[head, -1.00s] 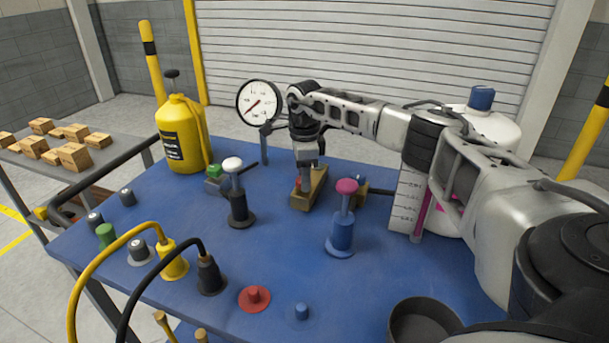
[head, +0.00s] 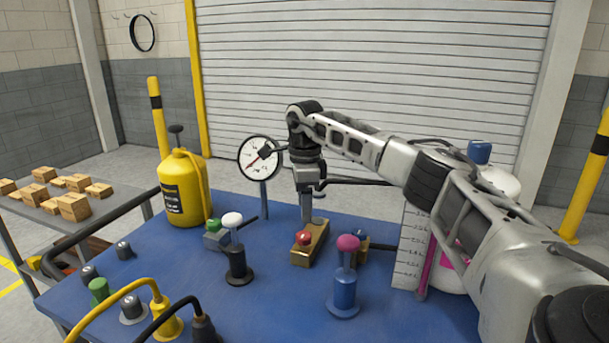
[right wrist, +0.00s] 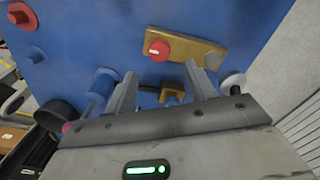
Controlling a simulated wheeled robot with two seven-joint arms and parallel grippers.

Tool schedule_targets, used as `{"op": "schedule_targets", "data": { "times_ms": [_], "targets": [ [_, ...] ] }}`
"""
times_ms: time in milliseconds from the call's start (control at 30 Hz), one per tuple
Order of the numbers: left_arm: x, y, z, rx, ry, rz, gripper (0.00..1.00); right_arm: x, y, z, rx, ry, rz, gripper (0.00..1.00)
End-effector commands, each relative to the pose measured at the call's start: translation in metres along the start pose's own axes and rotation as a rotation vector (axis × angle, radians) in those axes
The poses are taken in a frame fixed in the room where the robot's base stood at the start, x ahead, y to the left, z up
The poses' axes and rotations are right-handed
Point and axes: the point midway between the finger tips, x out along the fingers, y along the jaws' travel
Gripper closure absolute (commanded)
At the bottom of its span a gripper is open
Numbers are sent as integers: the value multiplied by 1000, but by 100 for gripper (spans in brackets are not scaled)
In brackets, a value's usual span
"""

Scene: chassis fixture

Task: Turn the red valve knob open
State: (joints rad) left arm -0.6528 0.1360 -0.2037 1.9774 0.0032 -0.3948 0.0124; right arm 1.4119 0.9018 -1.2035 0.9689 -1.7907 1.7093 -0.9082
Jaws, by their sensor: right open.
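The red valve knob (head: 304,238) sits on top of a brass block (head: 311,252) near the back middle of the blue table (head: 270,300). In the right wrist view the knob (right wrist: 158,50) shows a white mark on its face, and the block (right wrist: 192,52) lies beyond my fingertips. My right gripper (head: 306,215) is just above and behind the knob in the head view, apart from it. In the right wrist view the gripper (right wrist: 160,80) has its fingers spread with nothing between them. My left gripper is out of view.
A round gauge (head: 260,157) and a green-knobbed valve (head: 213,228) stand behind left. A yellow bottle (head: 185,185) is at the back left corner, a white tank (head: 490,180) at right.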

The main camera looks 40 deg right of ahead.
Motion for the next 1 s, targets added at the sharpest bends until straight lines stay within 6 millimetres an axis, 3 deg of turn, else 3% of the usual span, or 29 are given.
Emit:
{"op": "schedule_targets", "data": {
  "times_ms": [200,400,1000],
  "targets": [
    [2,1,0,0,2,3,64,-52,-1,1,-1,-4,-4,45],
    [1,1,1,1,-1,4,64,-78,0,1,-2,-2,-2,45],
    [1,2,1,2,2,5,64,-85,0,0,-2,0,-1,45]
  ]
}}
